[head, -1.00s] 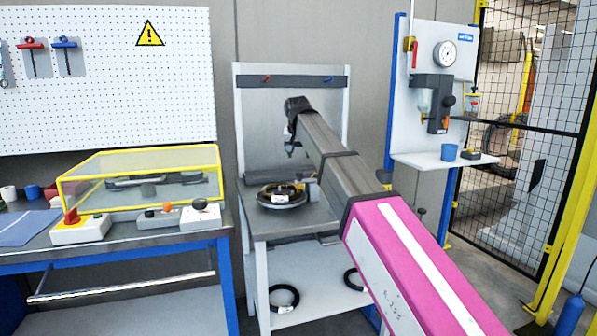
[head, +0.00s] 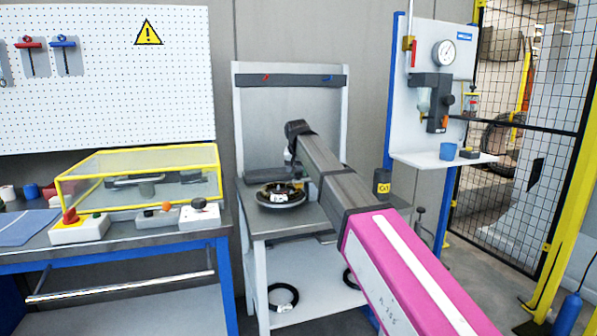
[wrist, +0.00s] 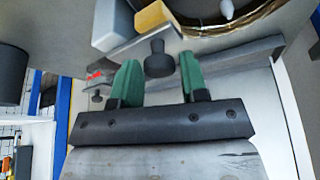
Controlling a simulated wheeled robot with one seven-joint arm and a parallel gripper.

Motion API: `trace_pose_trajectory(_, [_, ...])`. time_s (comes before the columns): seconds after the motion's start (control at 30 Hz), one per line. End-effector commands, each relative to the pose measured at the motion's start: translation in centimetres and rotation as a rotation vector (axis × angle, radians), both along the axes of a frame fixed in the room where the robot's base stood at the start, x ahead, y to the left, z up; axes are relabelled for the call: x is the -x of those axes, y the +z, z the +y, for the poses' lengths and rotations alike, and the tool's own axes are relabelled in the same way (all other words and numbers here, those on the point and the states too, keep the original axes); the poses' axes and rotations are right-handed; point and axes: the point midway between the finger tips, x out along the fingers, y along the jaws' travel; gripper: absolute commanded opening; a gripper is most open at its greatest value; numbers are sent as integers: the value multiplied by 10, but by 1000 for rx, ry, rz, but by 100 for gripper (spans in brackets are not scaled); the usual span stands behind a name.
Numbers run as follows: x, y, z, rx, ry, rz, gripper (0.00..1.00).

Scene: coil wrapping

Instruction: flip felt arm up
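In the wrist view, my gripper (wrist: 157,64) has its two green fingers apart, one on each side of a dark knob (wrist: 158,58). A gap shows between the knob and each finger; I cannot tell how deep it sits between them. The knob is on a light grey bar (wrist: 125,57), which seems to be the felt arm, with a yellow-orange block (wrist: 152,16) and a grey block beside it. Behind it lies a coil (wrist: 205,38).
A yellow-framed clear cover (head: 140,175) stands on the left bench. At the right is a panel with a gauge (head: 445,54) and a small shelf (head: 445,160). A dark cylinder with a yellow label (head: 381,183) is beside my arm. A black ring (head: 283,297) lies on the lower shelf.

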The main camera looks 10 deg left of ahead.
Motion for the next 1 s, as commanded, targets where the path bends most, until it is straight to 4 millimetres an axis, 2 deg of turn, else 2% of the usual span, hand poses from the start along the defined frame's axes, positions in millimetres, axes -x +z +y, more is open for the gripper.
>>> trace_pose_trajectory(0.03, [0,0,0,0,0,0,23])
trace_pose_trajectory(0.1, [0,0,0,0,0,0,0])
trace_pose_trajectory(0.57, [-3,5,-5,-76,-2,46,0])
trace_pose_trajectory(1.0, [-15,20,-24,-394,-3,241,0])
